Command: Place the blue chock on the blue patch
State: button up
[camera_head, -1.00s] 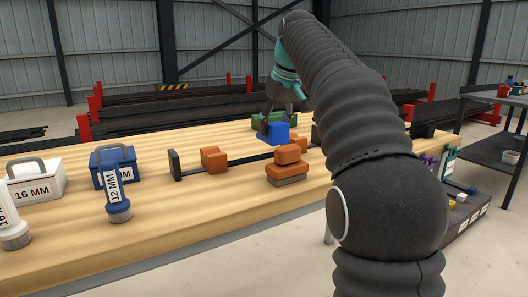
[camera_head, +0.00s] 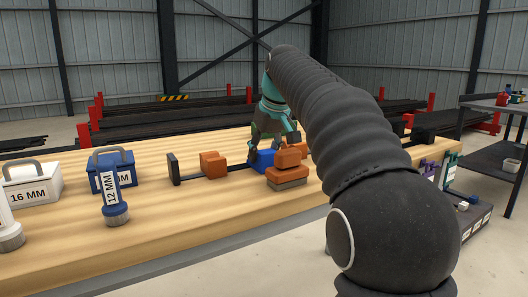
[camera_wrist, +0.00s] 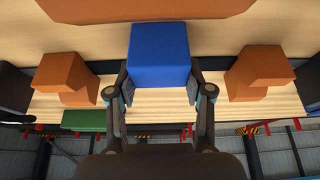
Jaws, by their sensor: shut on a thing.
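The blue chock (camera_head: 264,159) is a plain blue block held low over the bench, among the orange blocks. It fills the upper middle of the wrist view (camera_wrist: 160,55). My gripper (camera_head: 267,146) is shut on it, with one dark finger on each side in the wrist view (camera_wrist: 159,80). I cannot tell whether the chock touches the surface under it. In the head view its right part is hidden by the front orange block. I cannot make out a blue patch in either view.
An orange block (camera_head: 213,164) stands left of the chock, near a dark upright plate (camera_head: 173,169). Another orange piece (camera_head: 288,174) stands close in front. A green piece (camera_wrist: 84,120) shows in the wrist view.

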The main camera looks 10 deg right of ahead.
jog(key=o, duration=1.3)
jog(key=p+v, duration=0.3)
jog(key=v, duration=0.9)
jog(key=shift+r, duration=0.1)
jog(key=shift+m, duration=0.6)
jog(key=s+f, duration=0.1)
jog(key=s, duration=0.1)
jog(key=s+f, duration=0.1)
jog(key=s, duration=0.2)
jog(key=s+f, duration=0.2)
jog(key=shift+s+a, duration=0.15)
jog(key=shift+a, duration=0.1)
jog(key=s+f, duration=0.7)
jog(key=f, duration=0.1)
jog(key=s+f+m+t+h, duration=0.1)
jog(key=s+f, duration=0.6)
jog(key=f, duration=0.2)
jog(key=s+f+m, duration=0.1)
jog(key=s+f, duration=0.6)
jog(key=f, duration=0.1)
jog(key=shift+s+d+f, duration=0.1)
jog(key=shift+s+f, duration=0.25)
jog(key=shift+f, duration=0.05)
